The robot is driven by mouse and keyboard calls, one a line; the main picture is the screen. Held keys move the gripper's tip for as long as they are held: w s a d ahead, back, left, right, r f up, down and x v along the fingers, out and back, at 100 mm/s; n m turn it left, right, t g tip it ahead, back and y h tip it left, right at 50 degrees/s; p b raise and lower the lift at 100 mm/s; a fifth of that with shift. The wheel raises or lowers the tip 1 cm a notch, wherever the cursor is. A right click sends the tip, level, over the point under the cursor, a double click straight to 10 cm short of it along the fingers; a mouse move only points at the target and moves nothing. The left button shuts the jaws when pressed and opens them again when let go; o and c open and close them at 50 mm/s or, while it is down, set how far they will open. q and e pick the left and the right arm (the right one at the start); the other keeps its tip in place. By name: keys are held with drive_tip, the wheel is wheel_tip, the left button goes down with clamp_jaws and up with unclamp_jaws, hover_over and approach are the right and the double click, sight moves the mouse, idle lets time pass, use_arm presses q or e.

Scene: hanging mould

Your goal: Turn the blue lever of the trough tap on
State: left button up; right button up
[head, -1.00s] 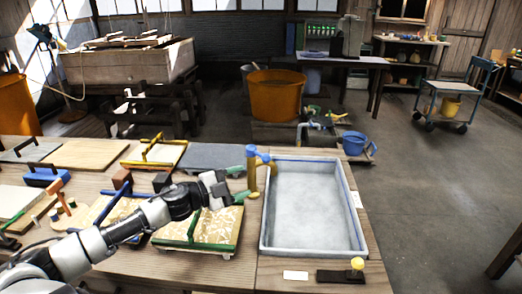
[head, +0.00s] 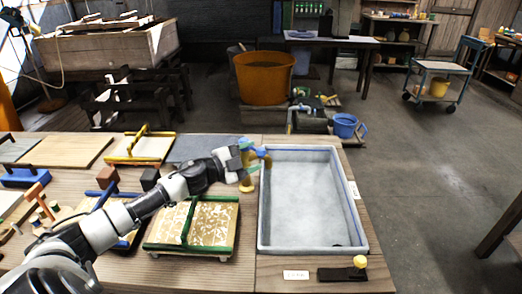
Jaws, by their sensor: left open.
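The brass tap (head: 246,186) stands at the left edge of the grey trough (head: 262,240), with its upper part largely hidden by my gripper. Its blue lever (head: 262,152) shows as a small patch at the top, just beyond my fingertips. My left gripper (head: 251,156) is open at the tap's top, with its green-tipped fingers close to the lever. I cannot tell whether they touch it. My right gripper is not in view.
A green-framed mould (head: 215,225) lies below my left arm. A yellow-handled frame (head: 140,148) and a grey sheet (head: 205,148) lie behind it. The trough's interior is clear.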

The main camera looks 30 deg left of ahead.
sight(261, 151)
use_arm(q)
drive_tip(key=shift+x, duration=1.85)
drive_tip(key=shift+s+r, duration=0.1)
clamp_jaws()
